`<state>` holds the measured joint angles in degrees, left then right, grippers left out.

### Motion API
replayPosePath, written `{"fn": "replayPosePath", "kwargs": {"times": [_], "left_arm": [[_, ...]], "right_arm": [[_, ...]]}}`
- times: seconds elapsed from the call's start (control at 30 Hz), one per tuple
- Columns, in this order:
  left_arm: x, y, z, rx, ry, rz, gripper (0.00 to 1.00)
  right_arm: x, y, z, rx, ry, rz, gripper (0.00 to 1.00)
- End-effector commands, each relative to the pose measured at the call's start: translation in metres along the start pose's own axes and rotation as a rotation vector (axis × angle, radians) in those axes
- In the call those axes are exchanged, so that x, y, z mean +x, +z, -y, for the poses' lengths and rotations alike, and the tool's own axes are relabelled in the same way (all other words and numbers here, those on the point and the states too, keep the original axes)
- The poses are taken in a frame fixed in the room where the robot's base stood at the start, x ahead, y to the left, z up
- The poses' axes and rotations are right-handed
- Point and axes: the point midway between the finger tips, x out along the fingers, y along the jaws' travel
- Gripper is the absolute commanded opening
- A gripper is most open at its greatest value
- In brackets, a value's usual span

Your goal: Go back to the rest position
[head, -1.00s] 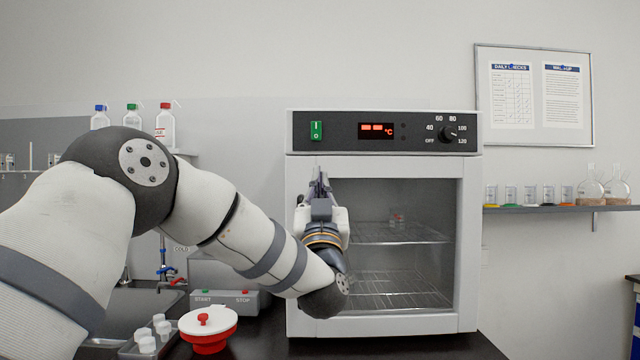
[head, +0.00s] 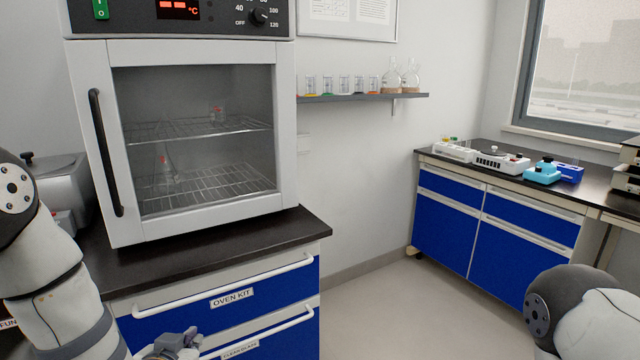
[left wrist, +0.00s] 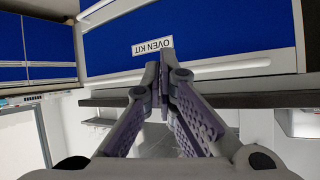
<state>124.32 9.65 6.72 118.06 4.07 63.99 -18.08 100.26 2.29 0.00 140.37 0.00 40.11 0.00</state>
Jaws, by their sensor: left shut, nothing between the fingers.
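My left gripper (head: 178,345) is at the bottom edge of the head view, in front of the blue drawers (head: 225,297) below the oven. In the left wrist view its fingers (left wrist: 161,72) are together with nothing between them, near the drawer labelled OVEN KIT (left wrist: 153,46), which shows upside down there. My left arm (head: 50,255) comes in at the left. Part of my right arm (head: 580,310) shows at the lower right; its gripper is out of view.
A white oven (head: 200,225) with its glass door shut stands on the black counter (head: 240,238). A flask (head: 165,172) sits on its lower rack. A wall shelf (head: 365,97) holds beakers and flasks. Floor (head: 380,310) is clear between the drawers and the far bench (head: 500,235).

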Motion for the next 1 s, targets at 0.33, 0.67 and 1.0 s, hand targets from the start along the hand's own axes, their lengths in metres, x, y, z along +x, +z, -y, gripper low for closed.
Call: {"fn": "replayPosePath", "kwargs": {"times": [0.33, 0.67, 1.0], "left_arm": [[-0.174, 0.282, -0.027, -0.049, 0.111, 0.877, 0.00], [-0.284, 0.342, -0.020, -0.067, 0.088, 1.226, 0.00], [-0.283, 0.341, -0.020, -0.067, 0.089, 1.221, 0.00]], "right_arm": [[0.000, 0.000, 0.000, 0.000, 0.000, -0.001, 0.40], [0.000, 0.000, 0.000, 0.000, 0.000, -0.001, 0.40], [0.000, 0.000, 0.000, 0.000, 0.000, -0.001, 0.40]]}}
